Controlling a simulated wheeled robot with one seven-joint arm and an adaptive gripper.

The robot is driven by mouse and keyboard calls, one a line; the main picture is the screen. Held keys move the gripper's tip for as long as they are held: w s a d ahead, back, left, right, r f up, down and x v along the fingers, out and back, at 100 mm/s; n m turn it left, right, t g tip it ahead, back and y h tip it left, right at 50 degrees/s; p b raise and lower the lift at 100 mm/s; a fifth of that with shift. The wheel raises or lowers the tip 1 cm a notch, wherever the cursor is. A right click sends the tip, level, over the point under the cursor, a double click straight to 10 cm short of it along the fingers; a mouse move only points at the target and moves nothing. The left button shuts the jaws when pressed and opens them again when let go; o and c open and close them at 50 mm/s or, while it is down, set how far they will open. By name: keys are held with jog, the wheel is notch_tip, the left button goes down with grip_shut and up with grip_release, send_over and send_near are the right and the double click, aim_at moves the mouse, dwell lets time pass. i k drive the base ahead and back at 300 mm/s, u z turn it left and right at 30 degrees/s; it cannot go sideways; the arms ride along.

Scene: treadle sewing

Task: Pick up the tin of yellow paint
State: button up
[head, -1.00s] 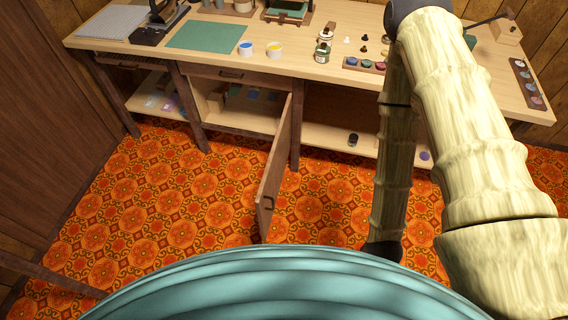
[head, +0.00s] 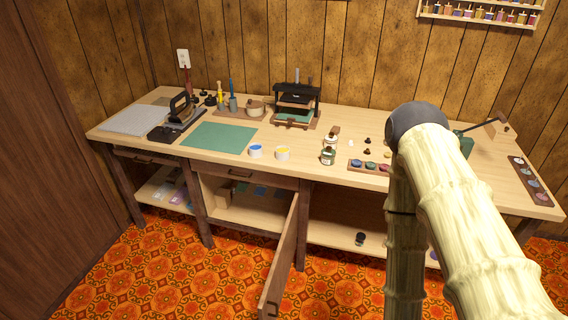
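The tin of yellow paint (head: 282,154) is a small white tin with yellow at its top. It stands upright on the wooden workbench (head: 330,177) near the front edge. A similar tin with blue paint (head: 256,151) stands just to its left, a small gap apart. My arm fills the right side of the head view, bent at a dark joint. My gripper is not in view, so its state is hidden.
A green mat (head: 219,137) lies left of the tins. Small bottles (head: 328,154) and a row of colour pots (head: 370,165) stand to the right. A small press (head: 297,103) stands behind. Below, a cupboard door (head: 281,258) hangs open toward the front.

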aim_at(282, 151)
jog(key=z, duration=1.5)
jog(key=i, duration=1.5)
jog(key=u, duration=2.7)
